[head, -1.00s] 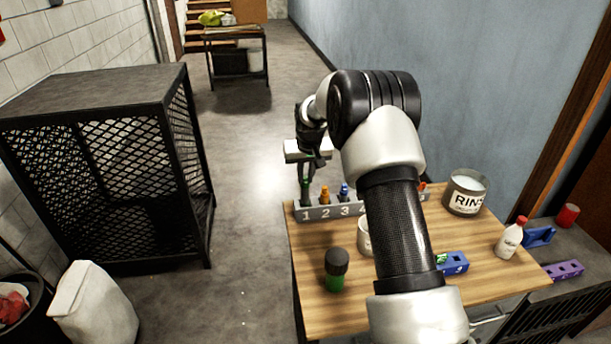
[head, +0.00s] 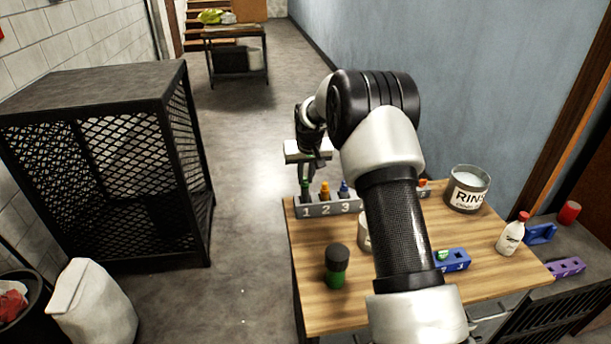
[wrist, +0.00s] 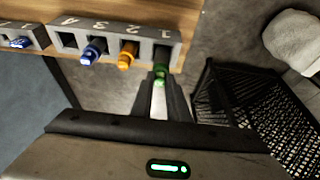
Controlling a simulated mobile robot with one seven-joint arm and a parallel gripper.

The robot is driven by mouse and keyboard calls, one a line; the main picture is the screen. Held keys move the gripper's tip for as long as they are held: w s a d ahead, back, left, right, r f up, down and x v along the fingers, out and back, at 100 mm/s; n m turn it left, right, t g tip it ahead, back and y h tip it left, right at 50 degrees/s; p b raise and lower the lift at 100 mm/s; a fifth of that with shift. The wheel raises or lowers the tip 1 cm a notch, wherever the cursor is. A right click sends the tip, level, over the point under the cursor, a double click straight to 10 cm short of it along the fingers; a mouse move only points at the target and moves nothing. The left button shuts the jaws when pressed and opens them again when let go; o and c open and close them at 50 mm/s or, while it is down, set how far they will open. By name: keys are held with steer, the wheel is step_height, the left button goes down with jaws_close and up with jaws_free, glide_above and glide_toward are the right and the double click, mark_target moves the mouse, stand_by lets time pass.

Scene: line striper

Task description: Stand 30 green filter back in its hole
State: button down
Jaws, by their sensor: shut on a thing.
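The green filter (wrist: 160,76) is held upright between the fingers of my gripper (wrist: 160,96) in the wrist view. It is at hole 1, the end hole of the grey numbered rack (head: 328,209). In the head view the green filter (head: 305,190) shows below my gripper (head: 307,174), lined up with hole 1. I cannot tell how deep it sits, since my fingers and the rack hide its lower part. An orange filter (wrist: 127,56) stands in hole 2 and a blue filter (wrist: 93,52) in hole 3. Hole 4 (wrist: 68,40) looks empty.
A dark-capped green jar (head: 336,267), a blue block (head: 453,260), a RINSE tin (head: 467,190) and a white bottle (head: 511,235) stand on the wooden table (head: 320,310). My arm hides the rack's middle. A black mesh cage (head: 110,165) stands at left.

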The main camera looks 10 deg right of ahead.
steer(key=shift+f+b, duration=0.9)
steer(key=shift+f, duration=0.4)
steer(key=c, duration=1.3)
jaws_free()
steer(key=p+v, duration=0.2)
steer(key=v, duration=0.5)
